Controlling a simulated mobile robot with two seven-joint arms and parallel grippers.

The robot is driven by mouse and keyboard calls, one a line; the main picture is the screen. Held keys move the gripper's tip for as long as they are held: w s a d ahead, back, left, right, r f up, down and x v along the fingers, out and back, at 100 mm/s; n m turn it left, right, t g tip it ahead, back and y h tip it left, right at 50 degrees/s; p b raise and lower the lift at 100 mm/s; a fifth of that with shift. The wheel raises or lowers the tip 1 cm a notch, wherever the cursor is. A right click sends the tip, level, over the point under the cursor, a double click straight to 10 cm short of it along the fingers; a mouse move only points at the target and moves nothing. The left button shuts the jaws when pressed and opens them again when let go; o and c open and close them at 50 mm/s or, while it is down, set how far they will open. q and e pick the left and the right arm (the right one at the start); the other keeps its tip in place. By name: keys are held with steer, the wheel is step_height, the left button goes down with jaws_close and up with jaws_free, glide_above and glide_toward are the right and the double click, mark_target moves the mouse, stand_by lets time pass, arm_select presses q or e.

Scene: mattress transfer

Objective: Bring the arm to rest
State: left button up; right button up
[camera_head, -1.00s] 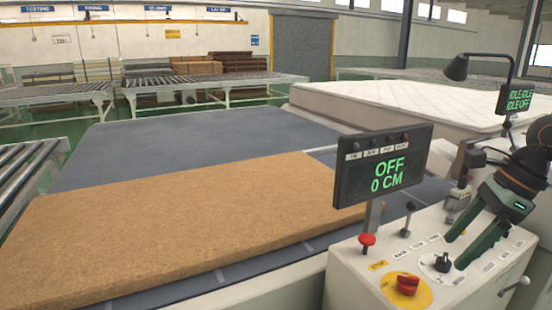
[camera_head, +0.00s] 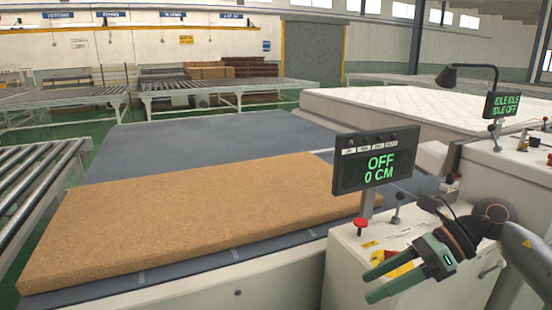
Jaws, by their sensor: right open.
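My right gripper (camera_head: 366,286) is at the lower right in the head view, in front of the control console (camera_head: 345,262). It is open, with nothing between its fingers, which point left. It covers part of the console top, including most of the yellow-ringed red knob (camera_head: 392,268). My right arm (camera_head: 490,222) comes in from the right edge. My left gripper is out of view.
A brown mattress slab (camera_head: 190,215) lies on a grey table (camera_head: 215,140). A screen (camera_head: 376,160) reading "OFF 0 CM" stands above the console, near a red button (camera_head: 360,225). A white mattress (camera_head: 400,110) lies behind. Roller conveyors (camera_head: 30,185) stand left.

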steer(key=a+m+t+y+p, duration=0.3)
steer(key=a+m+t+y, duration=0.55)
steer(key=m, duration=0.55)
steer(key=s+d+f+m+t+h+p, duration=0.15)
steer(key=f+m+t+h, duration=0.35)
steer(key=m, duration=0.6)
steer(key=d+f+m+t+h+p, duration=0.1)
steer(key=d+f+m+t+h, duration=0.15)
steer(key=f+m+h, duration=0.65)
steer(key=s+d+f+m+g+h+p, duration=0.2)
steer(key=s+f+m+g, duration=0.5)
steer(key=s+f+m, duration=0.5)
steer(key=s+f+h, duration=0.1)
steer(key=s+f, duration=0.2)
steer(key=s, duration=0.2)
steer(key=shift+d+f+m, duration=0.25)
steer(key=shift+f+m, duration=0.05)
steer(key=shift+m, duration=0.1)
steer(key=shift+s+f, duration=0.1)
steer(key=shift+c, duration=0.4)
